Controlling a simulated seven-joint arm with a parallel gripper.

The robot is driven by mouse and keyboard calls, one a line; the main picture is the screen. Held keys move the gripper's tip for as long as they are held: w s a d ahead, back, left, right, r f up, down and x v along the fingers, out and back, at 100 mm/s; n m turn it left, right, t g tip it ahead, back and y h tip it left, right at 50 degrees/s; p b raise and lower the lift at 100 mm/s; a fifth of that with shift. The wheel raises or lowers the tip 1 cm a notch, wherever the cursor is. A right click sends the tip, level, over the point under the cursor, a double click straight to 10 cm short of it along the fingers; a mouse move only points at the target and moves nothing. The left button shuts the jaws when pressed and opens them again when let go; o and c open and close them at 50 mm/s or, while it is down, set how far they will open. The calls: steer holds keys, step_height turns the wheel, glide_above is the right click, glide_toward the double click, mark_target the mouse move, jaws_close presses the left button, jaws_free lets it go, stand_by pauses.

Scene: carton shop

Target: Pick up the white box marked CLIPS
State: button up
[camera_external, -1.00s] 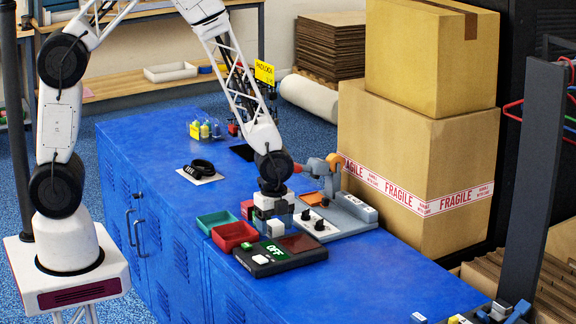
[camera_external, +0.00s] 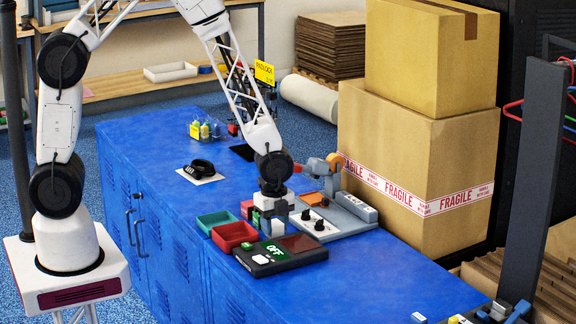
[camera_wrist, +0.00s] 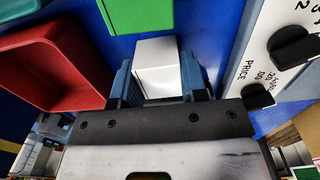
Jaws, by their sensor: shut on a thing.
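A small white box (camera_wrist: 158,68) sits between the two fingers of my gripper (camera_wrist: 160,88) in the wrist view. The fingers are shut on its sides. No lettering is readable on the faces I see, so I cannot confirm the CLIPS mark. In the external view my gripper (camera_external: 272,226) points down, low over the blue cabinet top, behind the OFF device. The white box (camera_external: 278,229) shows only in a small part there, and I cannot tell whether it touches the surface.
A red tray (camera_wrist: 92,88) lies left of the gripper, with a green tray (camera_external: 208,219) beyond it. A green block (camera_wrist: 140,14) is close ahead of the box. A white panel with black knobs (camera_wrist: 258,72) stands at right. The OFF device (camera_external: 290,262) is in front.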

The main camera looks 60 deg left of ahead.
mark_target(274, 222)
steer(key=shift+r, duration=0.1)
steer(key=shift+r, duration=4.9)
